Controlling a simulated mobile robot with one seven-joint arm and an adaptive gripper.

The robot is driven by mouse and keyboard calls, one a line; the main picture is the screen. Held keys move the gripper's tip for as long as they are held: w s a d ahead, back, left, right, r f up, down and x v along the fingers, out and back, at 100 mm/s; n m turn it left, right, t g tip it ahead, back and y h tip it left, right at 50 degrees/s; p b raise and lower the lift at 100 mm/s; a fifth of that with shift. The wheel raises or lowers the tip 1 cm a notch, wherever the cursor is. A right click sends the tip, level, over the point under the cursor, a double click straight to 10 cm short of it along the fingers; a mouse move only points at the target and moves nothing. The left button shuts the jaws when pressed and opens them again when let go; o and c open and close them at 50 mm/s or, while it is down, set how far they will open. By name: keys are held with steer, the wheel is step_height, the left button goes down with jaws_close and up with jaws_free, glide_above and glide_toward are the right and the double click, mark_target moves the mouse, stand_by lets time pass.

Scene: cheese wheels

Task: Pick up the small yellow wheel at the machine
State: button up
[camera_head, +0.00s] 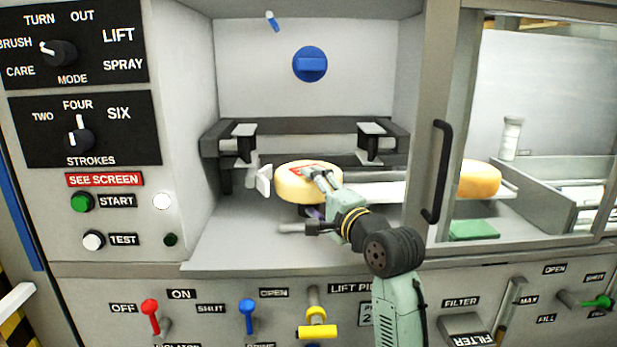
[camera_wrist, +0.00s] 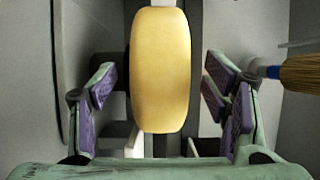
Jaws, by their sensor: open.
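The small yellow wheel (camera_head: 297,187) sits inside the machine's open bay in the head view, with a red mark on its top partly behind my gripper. In the wrist view the yellow wheel (camera_wrist: 160,70) is seen edge-on, upright in the picture, between the fingers. My gripper (camera_head: 318,175) reaches into the bay at the wheel's right side. In the wrist view my gripper (camera_wrist: 160,100) is open, its purple pads standing apart on both sides of the wheel with a gap each side. What supports the wheel underneath is mostly hidden.
A second, orange-yellow wheel (camera_head: 479,179) rests behind the glass at right. A black door handle (camera_head: 437,172) stands close right of my arm. A brush (camera_wrist: 298,73) is right of the fingers in the wrist view. Dark rails with clamps (camera_head: 372,141) cross behind the wheel.

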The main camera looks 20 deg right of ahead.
steer(key=shift+w, duration=0.1)
steer(key=shift+c, duration=0.4)
jaws_close()
steer(key=shift+r, duration=0.1)
stand_by(0.7)
